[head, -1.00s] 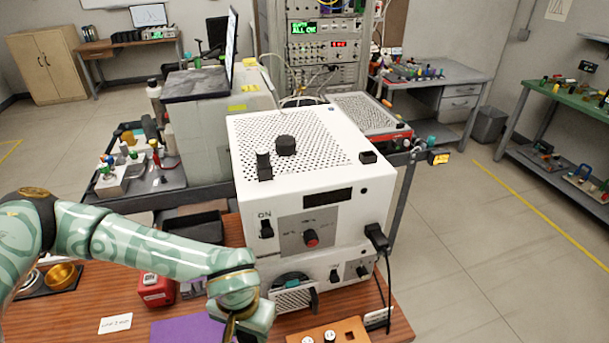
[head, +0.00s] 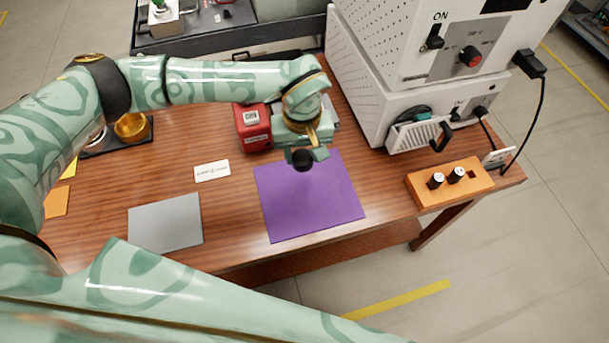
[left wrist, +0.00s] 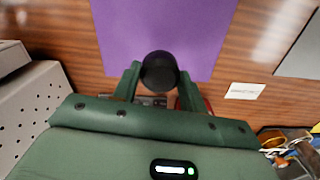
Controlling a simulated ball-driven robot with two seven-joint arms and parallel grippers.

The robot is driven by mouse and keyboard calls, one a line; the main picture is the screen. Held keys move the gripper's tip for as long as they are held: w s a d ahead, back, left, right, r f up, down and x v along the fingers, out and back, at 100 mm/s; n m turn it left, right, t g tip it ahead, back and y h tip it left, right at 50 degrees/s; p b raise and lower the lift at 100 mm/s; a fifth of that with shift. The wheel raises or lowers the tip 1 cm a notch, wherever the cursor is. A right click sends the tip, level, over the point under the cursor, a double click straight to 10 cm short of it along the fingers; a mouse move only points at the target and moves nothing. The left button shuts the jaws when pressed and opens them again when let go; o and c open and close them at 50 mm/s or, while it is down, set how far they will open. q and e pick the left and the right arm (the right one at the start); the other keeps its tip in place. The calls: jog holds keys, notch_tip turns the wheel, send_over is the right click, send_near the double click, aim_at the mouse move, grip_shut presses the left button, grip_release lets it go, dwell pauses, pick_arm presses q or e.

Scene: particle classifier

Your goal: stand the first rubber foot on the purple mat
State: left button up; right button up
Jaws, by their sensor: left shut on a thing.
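My left gripper (head: 303,158) is shut on a round black rubber foot (head: 302,161). It holds the foot over the far edge of the purple mat (head: 310,205). In the left wrist view the foot (left wrist: 160,71) sits between the two green fingers of the gripper (left wrist: 158,82), and the purple mat (left wrist: 165,25) spreads beyond it. The mat's visible surface is bare. I cannot tell the exact gap between foot and mat. My right gripper is not in view.
A red box (head: 254,127) stands behind the mat, left of my gripper. White instruments (head: 400,95) stand at the back right. An orange block (head: 450,184) with black pegs is to the right. A grey mat (head: 166,223) and white card (head: 212,171) lie left.

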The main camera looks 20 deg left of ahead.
aim_at(302, 155)
pick_arm(q)
notch_tip(302, 155, down, 2)
jog(key=shift+a+f, duration=0.1)
jog(key=shift+f, duration=0.1)
notch_tip(302, 155, down, 4)
jog(key=shift+r+b, duration=0.1)
jog(key=shift+b, duration=0.7)
jog(key=shift+r, duration=0.1)
jog(key=o, duration=1)
notch_tip(302, 155, up, 12)
jog(key=p, duration=0.3)
jog(key=shift+p, duration=0.3)
